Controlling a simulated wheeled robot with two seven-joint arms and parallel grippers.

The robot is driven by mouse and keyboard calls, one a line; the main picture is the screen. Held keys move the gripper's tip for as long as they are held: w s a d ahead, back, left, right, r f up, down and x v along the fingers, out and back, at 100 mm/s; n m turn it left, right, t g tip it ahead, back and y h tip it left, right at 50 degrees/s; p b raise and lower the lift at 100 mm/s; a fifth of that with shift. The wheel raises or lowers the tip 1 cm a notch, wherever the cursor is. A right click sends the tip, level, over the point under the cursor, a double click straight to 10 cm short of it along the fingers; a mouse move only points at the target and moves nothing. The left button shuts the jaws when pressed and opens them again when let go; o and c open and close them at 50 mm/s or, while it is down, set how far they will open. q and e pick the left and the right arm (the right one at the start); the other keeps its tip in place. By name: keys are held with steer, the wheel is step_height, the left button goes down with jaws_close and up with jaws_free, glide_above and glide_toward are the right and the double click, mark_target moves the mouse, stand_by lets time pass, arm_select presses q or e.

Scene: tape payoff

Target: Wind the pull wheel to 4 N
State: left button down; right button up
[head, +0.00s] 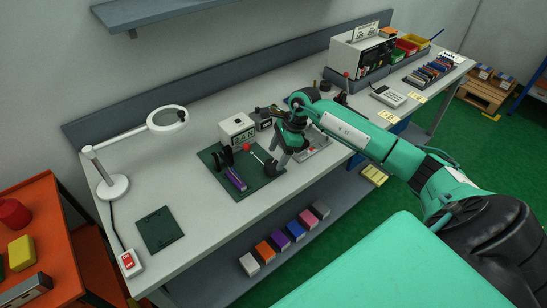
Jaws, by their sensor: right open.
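A dark green board (216,160) lies on the bench with a tape device on it. A white readout box (233,126) stands behind it; its small display seems to show 2.4 N. On the board are a black upright part (228,156), a purple block (236,178), a red knob (246,147) and a small dark round part (271,167). I cannot tell for sure which of these is the pull wheel. My right gripper (290,157) points down at the board's right edge, open, close to the dark round part. Contact cannot be told. My left gripper is out of view.
A magnifier lamp (115,187) and a dark green mat (160,230) are on the bench's left. A red switch box (130,262) sits at the front left corner. Bins (415,40) and a white cabinet (350,58) stand at the far right. Coloured blocks (279,239) line the lower shelf.

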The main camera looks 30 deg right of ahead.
mark_target(272, 163)
steer(key=shift+p+x, duration=0.35)
steer(key=shift+x, duration=1.5)
steer(key=c, duration=1)
steer(key=shift+m, duration=0.3)
steer(key=shift+f+m+t+h+b, duration=0.1)
steer(key=shift+m+t+h+b, duration=0.3)
steer(key=shift+m+b, duration=0.7)
steer(key=m+b, duration=0.1)
steer(key=m, duration=0.1)
steer(key=m+t+b, duration=0.1)
steer(key=m, duration=0.1)
steer(key=shift+s+a+m+t+h, duration=0.1)
steer(key=shift+a+m+t+h, duration=0.05)
steer(key=shift+m+t+h, duration=0.2)
steer(key=shift+m, duration=0.25)
